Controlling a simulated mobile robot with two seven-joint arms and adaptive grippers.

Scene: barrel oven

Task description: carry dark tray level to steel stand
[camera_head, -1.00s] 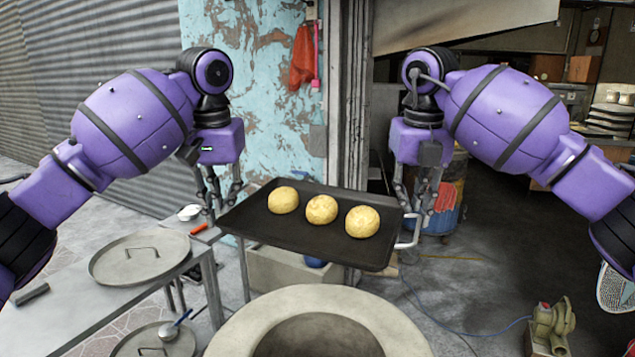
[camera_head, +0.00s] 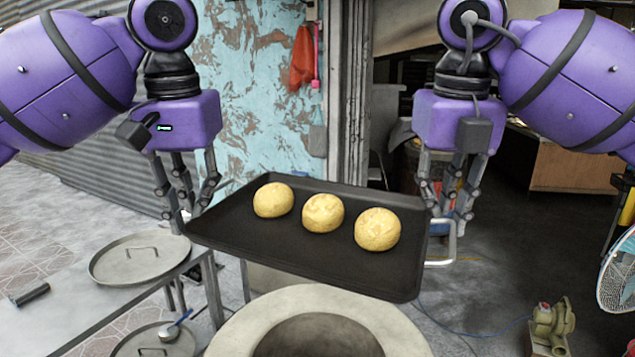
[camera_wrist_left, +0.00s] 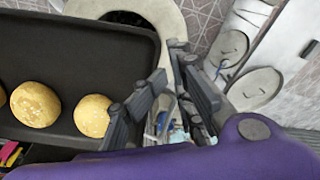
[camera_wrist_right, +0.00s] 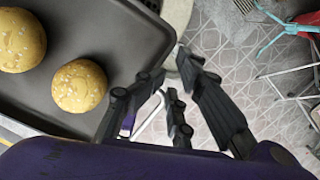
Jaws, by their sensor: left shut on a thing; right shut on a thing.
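The dark tray (camera_head: 300,260) is held in the air above and behind the round barrel oven mouth, with three round golden buns (camera_head: 323,212) in a row on it. In the head view it slopes down a little to the right. My left gripper (camera_head: 187,212) is shut on the tray's left end, and the tray also shows in the left wrist view (camera_wrist_left: 75,50). My right gripper (camera_head: 444,208) is shut on the right end, where a pale handle (camera_head: 446,252) sticks out. The tray shows in the right wrist view (camera_wrist_right: 110,40). I cannot make out the steel stand for certain.
The barrel oven (camera_head: 240,335) has an open round top below the tray. A grey table (camera_head: 75,300) with a round metal lid (camera_head: 138,257) stands at left. A small motor blower (camera_head: 552,325) and a fan (camera_head: 620,270) are at right. Floor between oven and blower is mostly clear.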

